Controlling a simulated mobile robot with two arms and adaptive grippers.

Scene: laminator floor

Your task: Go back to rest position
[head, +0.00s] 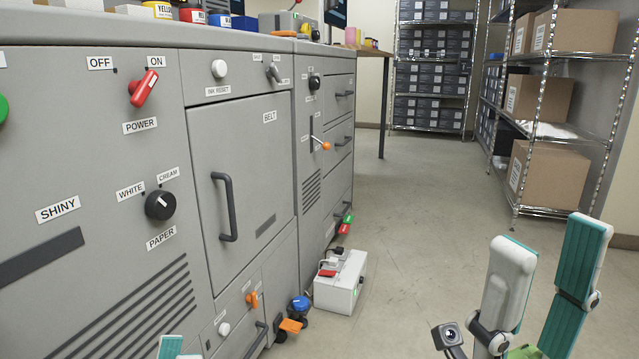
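My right gripper (552,245) shows at the lower right, in front of the floor. Its two teal-padded fingers stand apart, pointing up, with nothing between them. A small teal and white tip of my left gripper (171,347) shows at the bottom edge, in front of the grey machine (240,150). The rest of the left gripper is out of the picture, so its opening does not show. The machine's red power switch (143,89) is tilted toward the ON label. The black paper knob (160,205) sits below it.
A white box (341,283) stands on the floor against the machine, near a blue knob (299,303) and orange handles. Wire shelves (560,130) with cardboard boxes stand at the right. The floor (420,220) between is clear.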

